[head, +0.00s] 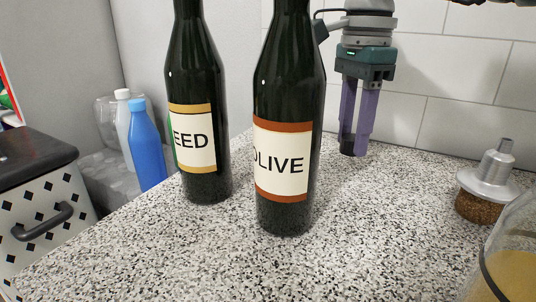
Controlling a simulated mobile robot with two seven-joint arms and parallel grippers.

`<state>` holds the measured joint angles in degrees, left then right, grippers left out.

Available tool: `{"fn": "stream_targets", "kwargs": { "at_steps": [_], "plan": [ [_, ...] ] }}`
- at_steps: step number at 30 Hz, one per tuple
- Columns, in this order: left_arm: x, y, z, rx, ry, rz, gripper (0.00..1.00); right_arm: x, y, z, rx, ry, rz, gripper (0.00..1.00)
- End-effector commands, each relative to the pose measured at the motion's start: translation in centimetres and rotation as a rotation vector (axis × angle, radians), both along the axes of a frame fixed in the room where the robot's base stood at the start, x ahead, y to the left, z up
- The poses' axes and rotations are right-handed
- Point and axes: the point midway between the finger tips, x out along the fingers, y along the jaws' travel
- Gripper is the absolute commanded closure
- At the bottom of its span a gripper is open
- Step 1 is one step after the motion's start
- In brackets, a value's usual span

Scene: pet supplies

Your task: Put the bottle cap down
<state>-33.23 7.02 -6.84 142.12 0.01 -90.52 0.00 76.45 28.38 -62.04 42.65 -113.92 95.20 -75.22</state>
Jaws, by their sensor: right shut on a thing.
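My right gripper (354,146) points straight down at the back of the speckled countertop (395,230), behind and to the right of the OLIVE bottle. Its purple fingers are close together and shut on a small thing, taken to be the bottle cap. The cap cannot be made out clearly; only something dark shows at the fingertips, at or just above the counter surface. I cannot tell whether it touches the counter. My left gripper is not in view.
Two tall dark bottles, one labelled OLIVE (283,160) and one ending in EED (195,140), stand at centre and left. A metal-topped jar (488,180) and a glass vessel (512,270) are at right. Blue (146,145) and white bottles stand lower left. The counter between is clear.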

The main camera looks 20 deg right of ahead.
Motion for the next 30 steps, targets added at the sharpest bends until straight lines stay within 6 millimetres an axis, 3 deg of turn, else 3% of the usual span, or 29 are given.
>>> {"fn": "stream_targets", "kwargs": {
  "at_steps": [1, 4, 17, 18, 25, 30],
  "plan": [
    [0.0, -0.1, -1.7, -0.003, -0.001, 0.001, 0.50, 0.0, -0.1, -1.7, 0.001, 0.000, 0.000, 1.00],
    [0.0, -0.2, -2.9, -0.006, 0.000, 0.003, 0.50, 0.1, -0.5, -2.9, 0.001, 0.000, 0.001, 1.00],
    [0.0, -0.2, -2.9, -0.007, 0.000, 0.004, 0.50, 0.1, -0.6, -3.0, 0.000, 0.000, 0.002, 1.00],
    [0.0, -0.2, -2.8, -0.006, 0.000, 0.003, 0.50, 0.1, -0.6, -2.9, 0.000, 0.000, 0.002, 0.55],
    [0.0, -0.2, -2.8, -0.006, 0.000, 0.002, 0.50, 0.1, -0.6, -2.9, 0.000, 0.000, 0.002, 0.30],
    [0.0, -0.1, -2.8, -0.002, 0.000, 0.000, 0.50, 0.1, -0.6, -2.9, 0.000, 0.000, 0.002, 0.30]
  ]
}}
